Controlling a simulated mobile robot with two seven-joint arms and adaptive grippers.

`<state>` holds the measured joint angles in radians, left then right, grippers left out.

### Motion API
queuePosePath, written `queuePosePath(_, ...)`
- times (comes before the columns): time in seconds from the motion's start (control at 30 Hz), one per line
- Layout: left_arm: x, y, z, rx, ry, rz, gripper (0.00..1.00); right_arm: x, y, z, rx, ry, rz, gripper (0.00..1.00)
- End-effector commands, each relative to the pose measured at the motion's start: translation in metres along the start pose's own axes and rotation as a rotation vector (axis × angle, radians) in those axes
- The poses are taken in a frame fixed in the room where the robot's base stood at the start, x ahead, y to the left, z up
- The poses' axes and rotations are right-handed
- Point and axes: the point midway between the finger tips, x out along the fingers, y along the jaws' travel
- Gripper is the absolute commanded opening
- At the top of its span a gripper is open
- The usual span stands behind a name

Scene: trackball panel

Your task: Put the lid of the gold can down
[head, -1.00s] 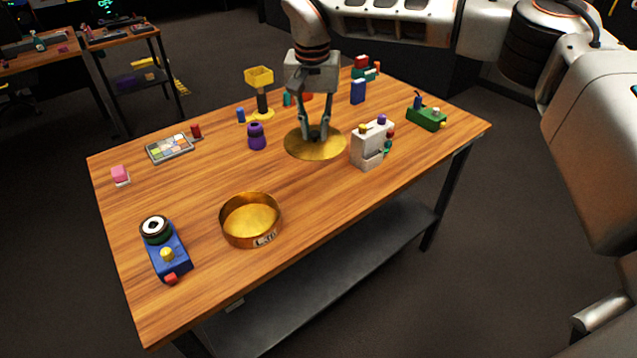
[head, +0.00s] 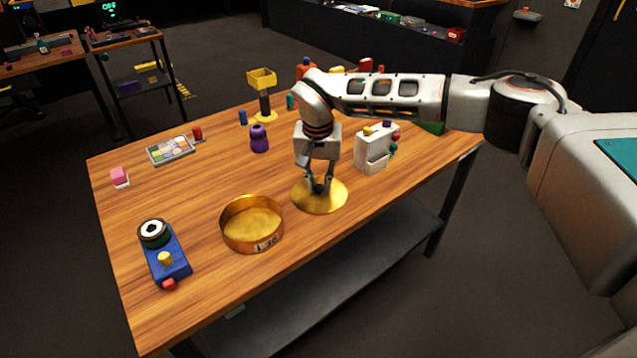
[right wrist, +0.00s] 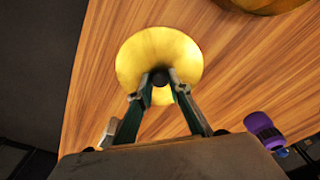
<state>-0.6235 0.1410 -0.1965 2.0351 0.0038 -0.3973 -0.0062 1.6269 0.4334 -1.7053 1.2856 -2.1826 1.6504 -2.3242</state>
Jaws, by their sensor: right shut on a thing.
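The gold can (head: 236,238) stands open on the wooden table near its front edge, with a label on its side. The round gold lid (head: 333,201) is to the right of the can, level, with a dark knob in its middle. My right gripper (head: 319,188) is shut on that knob from above. In the right wrist view the lid (right wrist: 135,62) shows between and beyond the fingers (right wrist: 160,85), and part of the can (right wrist: 262,4) shows at the top edge. I cannot tell whether the lid touches the table. My left gripper is not in view.
A white block device (head: 370,153) with coloured knobs stands right of the lid. A purple object (head: 259,140) stands behind and left. A blue device (head: 168,262) is left of the can. A tray (head: 171,151) lies farther back. The table's middle left is clear.

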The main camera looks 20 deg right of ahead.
Motion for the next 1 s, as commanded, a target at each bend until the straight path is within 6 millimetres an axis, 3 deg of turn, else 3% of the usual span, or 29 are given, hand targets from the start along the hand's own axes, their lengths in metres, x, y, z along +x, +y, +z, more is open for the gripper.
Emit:
queuePosePath(0.37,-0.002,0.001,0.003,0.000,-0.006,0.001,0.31,0.003,0.000,0.000,0.000,0.002,-0.001,0.00)
queuePosePath(0.4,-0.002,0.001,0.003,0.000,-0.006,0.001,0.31,0.002,0.000,0.000,0.000,0.002,-0.001,0.29)
queuePosePath(0.43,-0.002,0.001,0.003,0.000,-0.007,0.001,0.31,0.002,0.000,0.000,0.000,0.002,-0.001,0.35)
queuePosePath(0.8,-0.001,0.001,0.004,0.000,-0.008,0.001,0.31,0.000,-0.001,-0.001,0.000,0.003,-0.001,0.35)
queuePosePath(1.0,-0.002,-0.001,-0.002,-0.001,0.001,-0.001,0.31,-0.025,-0.001,-0.003,-0.001,0.008,-0.003,0.35)
